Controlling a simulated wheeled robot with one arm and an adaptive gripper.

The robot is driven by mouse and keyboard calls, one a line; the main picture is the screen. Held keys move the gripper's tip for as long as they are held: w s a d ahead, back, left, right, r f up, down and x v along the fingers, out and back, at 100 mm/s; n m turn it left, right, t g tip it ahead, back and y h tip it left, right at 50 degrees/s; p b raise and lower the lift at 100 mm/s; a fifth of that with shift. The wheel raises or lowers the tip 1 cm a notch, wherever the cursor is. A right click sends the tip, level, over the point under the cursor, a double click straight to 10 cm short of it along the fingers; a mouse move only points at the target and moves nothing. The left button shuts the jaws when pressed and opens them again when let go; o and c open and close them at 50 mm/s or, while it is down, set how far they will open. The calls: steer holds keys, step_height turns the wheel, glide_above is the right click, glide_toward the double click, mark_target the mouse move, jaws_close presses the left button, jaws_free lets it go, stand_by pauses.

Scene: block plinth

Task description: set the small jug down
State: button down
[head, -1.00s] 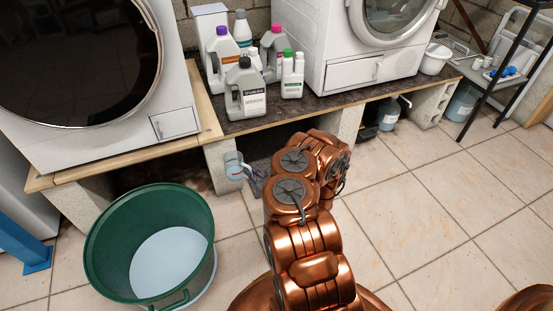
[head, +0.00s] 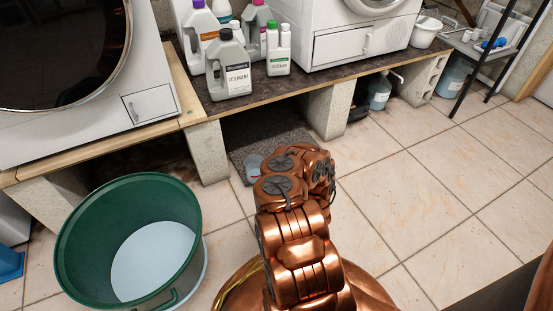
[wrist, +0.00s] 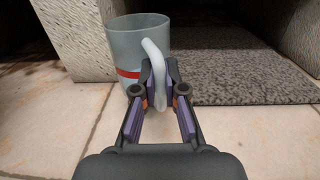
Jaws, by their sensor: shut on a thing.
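The small jug (wrist: 135,45) is grey with a red band and a pale handle (wrist: 157,75). In the wrist view my gripper (wrist: 159,98) is shut on the handle, with the jug upright just beyond the fingertips. In the head view the jug (head: 254,162) shows only in part behind my copper arm, low in front of the opening under the plinth. My gripper is hidden there. I cannot tell whether the jug's base touches the floor.
A dark grey mat (wrist: 230,70) lies right of the jug, between block supports (head: 207,152) and (head: 327,110) of the plinth. A green tub (head: 75,240) stands on the tiles at left. Detergent bottles (head: 230,68) stand on the plinth top. Tiled floor at right is clear.

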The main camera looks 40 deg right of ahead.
steer(key=shift+w+d+f+b, duration=0.85)
steer(key=shift+d+b, duration=0.2)
steer(key=shift+d, duration=0.85)
steer(key=shift+w+d+f+b, duration=0.75)
steer(key=shift+d+b, duration=0.3)
steer(key=shift+d, duration=0.85)
steer(key=shift+w+d+f+b, duration=0.75)
steer(key=shift+d+f+b, duration=0.25)
steer(key=shift+d, duration=0.9)
steer(key=shift+r, duration=0.25)
steer(key=shift+f, duration=0.15)
steer(key=c, duration=1.2)
jaws_free()
steer(key=shift+c, duration=0.2)
